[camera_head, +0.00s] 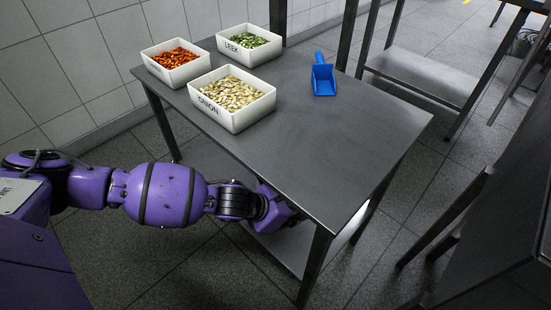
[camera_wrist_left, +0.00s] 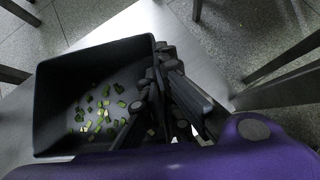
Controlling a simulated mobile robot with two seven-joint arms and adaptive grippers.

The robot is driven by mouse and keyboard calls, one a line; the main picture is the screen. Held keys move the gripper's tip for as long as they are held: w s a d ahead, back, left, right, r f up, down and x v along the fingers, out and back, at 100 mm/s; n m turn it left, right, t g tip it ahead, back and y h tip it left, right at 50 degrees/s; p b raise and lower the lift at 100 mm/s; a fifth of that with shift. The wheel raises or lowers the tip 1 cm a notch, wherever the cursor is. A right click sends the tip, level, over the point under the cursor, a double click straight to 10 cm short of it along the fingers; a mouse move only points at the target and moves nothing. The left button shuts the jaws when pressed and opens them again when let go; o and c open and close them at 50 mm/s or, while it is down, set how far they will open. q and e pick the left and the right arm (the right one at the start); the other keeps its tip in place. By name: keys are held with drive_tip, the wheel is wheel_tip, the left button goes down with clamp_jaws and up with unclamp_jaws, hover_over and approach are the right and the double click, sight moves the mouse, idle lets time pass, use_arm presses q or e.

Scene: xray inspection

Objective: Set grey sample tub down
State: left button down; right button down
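The grey sample tub (camera_wrist_left: 52,100) is a dark, open, square-sided tub with several small green pieces on its floor. It shows in the left wrist view, over the pale lower shelf (camera_wrist_left: 115,25). My left gripper (camera_wrist_left: 163,78) is at the tub's right wall, with dark fingers on both sides of the rim, and looks shut on it. Whether the tub's base touches the shelf cannot be told. In the head view my left arm reaches under the tabletop, which hides the fingers and tub. My right gripper is not in view.
The steel table (camera_head: 330,160) carries three white tubs: orange pieces (camera_head: 158,72), the leek tub (camera_head: 232,52) and the onion tub (camera_head: 212,111). A blue scoop (camera_head: 323,80) lies beside them. Table legs (camera_head: 315,268) stand close to my arm. The tabletop's front right is clear.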

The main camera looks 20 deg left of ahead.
use_arm(q)
drive_tip(key=shift+w+d+f, duration=0.1)
drive_tip(key=shift+f, duration=0.25)
wheel_tip(320, 180, down, 5)
drive_tip(key=shift+f+b, duration=0.15)
drive_tip(key=shift+b, duration=1)
drive_tip(key=shift+f+b, duration=0.75)
drive_tip(key=shift+f, duration=1.2)
drive_tip(key=shift+f, duration=0.2)
drive_tip(key=c, duration=2)
unclamp_jaws()
drive_tip(key=shift+r, duration=0.15)
